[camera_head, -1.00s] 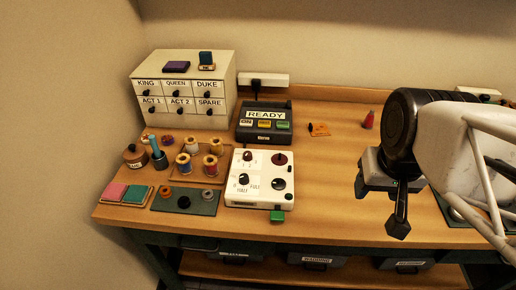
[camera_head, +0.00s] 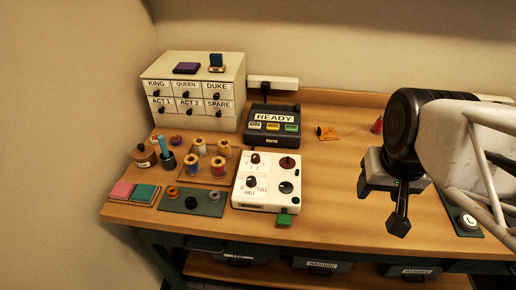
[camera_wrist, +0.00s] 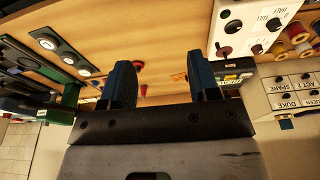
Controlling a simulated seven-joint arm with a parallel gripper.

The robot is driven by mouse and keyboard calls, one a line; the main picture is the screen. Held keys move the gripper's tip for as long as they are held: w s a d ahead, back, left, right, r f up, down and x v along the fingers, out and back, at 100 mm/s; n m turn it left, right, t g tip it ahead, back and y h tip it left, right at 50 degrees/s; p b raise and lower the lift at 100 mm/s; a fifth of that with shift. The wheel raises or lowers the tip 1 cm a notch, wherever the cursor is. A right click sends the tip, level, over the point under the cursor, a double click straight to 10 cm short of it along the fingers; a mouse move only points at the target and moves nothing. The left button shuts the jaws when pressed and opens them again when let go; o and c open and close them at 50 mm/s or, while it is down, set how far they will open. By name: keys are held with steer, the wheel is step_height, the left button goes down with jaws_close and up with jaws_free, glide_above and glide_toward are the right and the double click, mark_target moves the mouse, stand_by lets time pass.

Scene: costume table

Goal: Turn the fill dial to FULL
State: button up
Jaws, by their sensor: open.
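The white control panel (camera_head: 240,200) sits on the table left of my gripper. Its fill dial (camera_head: 251,181) is a black knob at the panel's lower left, with HALF and FULL printed around it. I cannot tell surely where its pointer stands. A second dark knob (camera_head: 255,158), a dark red disc (camera_head: 287,163) and a black round dial (camera_head: 286,187) share the panel. My gripper (camera_head: 398,222) hangs well to the right of the panel, apart from it. In the wrist view my gripper (camera_wrist: 162,82) is open and empty, and the panel (camera_wrist: 232,20) shows upside down at upper right.
A black READY box (camera_head: 271,138) stands behind the panel. Thread spools (camera_head: 218,168) and a dark tray (camera_head: 206,208) lie to its left. A green block (camera_head: 284,220) is at its front edge. The wooden table (camera_head: 340,195) between panel and gripper is clear.

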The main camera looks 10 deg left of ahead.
steer(key=w+a+f, duration=0.1)
steer(key=w+a, duration=0.5)
steer(key=g, duration=0.3)
glide_above(251, 179)
step_height(251, 179, down, 9)
steer(key=shift+r, duration=0.1)
steer(key=shift+f, duration=0.25)
steer(key=shift+f, duration=3.75)
steer(key=c, duration=0.9)
